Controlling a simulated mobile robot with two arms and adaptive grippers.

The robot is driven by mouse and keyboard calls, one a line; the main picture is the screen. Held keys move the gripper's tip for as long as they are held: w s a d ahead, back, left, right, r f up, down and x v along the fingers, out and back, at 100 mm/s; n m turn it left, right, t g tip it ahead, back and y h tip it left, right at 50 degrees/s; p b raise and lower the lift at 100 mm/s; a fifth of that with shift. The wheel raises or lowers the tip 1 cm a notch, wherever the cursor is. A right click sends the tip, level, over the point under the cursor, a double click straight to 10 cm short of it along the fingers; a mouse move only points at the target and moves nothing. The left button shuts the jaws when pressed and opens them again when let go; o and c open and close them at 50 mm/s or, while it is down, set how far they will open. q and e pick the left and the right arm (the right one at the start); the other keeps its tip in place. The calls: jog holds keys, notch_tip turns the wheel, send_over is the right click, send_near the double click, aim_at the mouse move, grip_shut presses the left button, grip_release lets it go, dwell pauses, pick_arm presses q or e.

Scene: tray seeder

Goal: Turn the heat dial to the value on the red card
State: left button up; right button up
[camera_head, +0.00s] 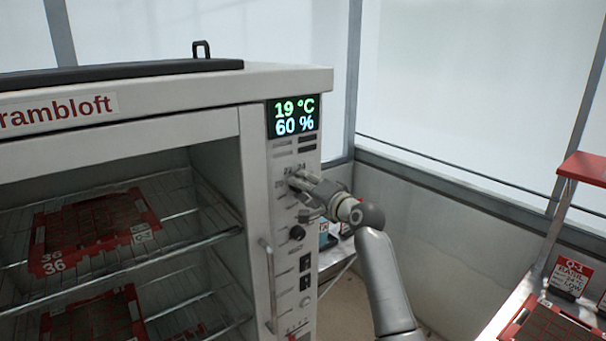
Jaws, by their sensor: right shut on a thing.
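The cabinet's display (293,117) reads 19 °C in green and 60 % in white-blue. My right gripper (292,184) is at the control panel below the display, shut on what appears to be the heat dial. The fingers hide the dial, so its pointer and scale cannot be read. A second, black dial (297,232) sits below the gripper, free of it. A red and white card (571,275) at the right reads Q-1, BASIL, a temperature that looks like 24 °C, and LOW. My left gripper is out of view.
The cabinet (290,80) has an open front with wire racks (195,228) holding red trays (50,262). A vertical handle (270,285) and several switches (306,263) are near the panel. A red tray (515,325) lies on the bench at the right.

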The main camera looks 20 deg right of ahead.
jog(key=shift+d+m+g+y+p, duration=0.1)
jog(key=shift+m+g+y+p, duration=0.3)
jog(key=shift+m+p, duration=3.4)
jog(key=shift+m, duration=0.3)
jog(key=o, duration=1)
jog(key=shift+w+f, duration=0.1)
jog(key=v, duration=1.2)
jog(key=shift+f, duration=0.2)
